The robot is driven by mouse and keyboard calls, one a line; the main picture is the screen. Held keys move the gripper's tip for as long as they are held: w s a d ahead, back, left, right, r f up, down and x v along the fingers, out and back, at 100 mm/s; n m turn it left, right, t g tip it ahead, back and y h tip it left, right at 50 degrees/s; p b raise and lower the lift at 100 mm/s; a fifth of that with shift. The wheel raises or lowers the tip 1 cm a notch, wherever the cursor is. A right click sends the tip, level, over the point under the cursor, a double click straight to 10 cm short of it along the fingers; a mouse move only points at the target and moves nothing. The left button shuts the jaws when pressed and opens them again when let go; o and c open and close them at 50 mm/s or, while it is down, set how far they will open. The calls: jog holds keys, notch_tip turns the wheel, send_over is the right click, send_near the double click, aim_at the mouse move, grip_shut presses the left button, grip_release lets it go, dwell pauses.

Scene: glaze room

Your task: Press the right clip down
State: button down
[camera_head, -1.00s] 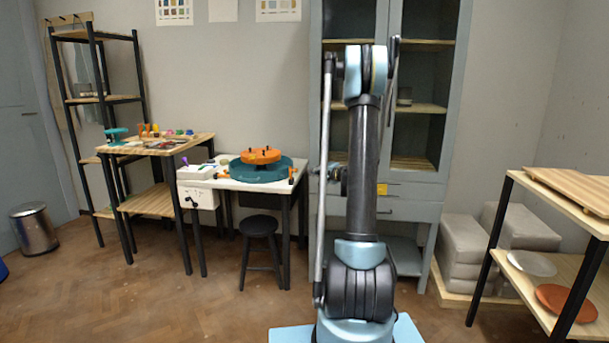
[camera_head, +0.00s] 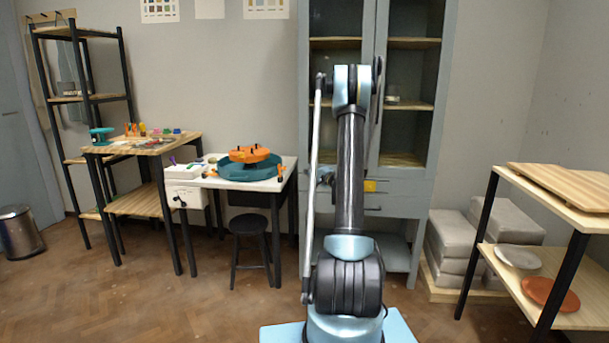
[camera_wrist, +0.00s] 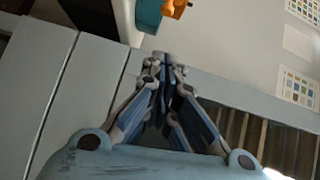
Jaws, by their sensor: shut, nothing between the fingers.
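An orange clamp-like part (camera_head: 280,172), perhaps the right clip, stands upright at the right of the teal round basin (camera_head: 234,172) on the white table (camera_head: 288,167). Another small orange part (camera_head: 212,172) lies at the basin's left. An orange disc with dark pegs (camera_head: 248,154) sits in the basin's middle. Whether the clips are up or down is too small to tell. My gripper (camera_wrist: 165,62) is shut and empty in the wrist view. The teal basin (camera_wrist: 149,14) and an orange part (camera_wrist: 174,8) show beyond its fingertips, apart from them.
A grey-blue cabinet (camera_head: 413,190) stands behind my arm, right of the white table. A black stool (camera_head: 250,224) stands at the table's front. A wooden work table (camera_head: 140,200) is at left, a low shelf unit (camera_head: 565,190) at right. The floor between is clear.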

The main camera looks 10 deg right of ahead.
jog(key=s+a+x, duration=0.1)
jog(key=a+x, duration=0.1)
jog(key=x, duration=0.9)
jog(key=shift+w+a+f, duration=0.15)
jog(key=shift+w+a, duration=0.05)
jog(key=shift+a, duration=0.2)
jog(key=shift+d, duration=0.15)
